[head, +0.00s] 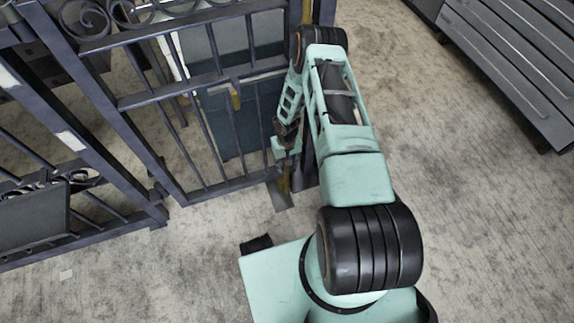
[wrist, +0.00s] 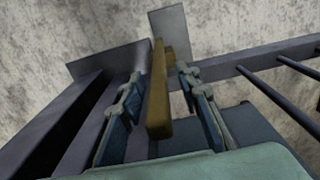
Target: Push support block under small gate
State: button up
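The dark metal gate (head: 160,98) with scrollwork stands at upper left in the head view; its lower rail also shows in the wrist view (wrist: 262,60). My gripper (head: 283,150) is low beside the gate's right end post. In the wrist view, my gripper (wrist: 158,92) is open, its two fingers on either side of an upright yellow-brown bar (wrist: 158,105). Gaps show between bar and fingers. A small yellow-brown part juts from the bar's right side. A grey plate (wrist: 168,22) lies beyond it. I cannot tell which piece is the support block.
Another gate section (head: 38,222) with a dark panel stands at left. A grey slatted bench (head: 520,65) is at upper right. A blue-grey box-like thing (head: 232,125) is behind the bars. The concrete floor (head: 480,220) is clear at right.

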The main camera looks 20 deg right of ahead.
notch_tip(320, 180, up, 12)
dwell(0.8)
jog(key=shift+d+f, duration=0.1)
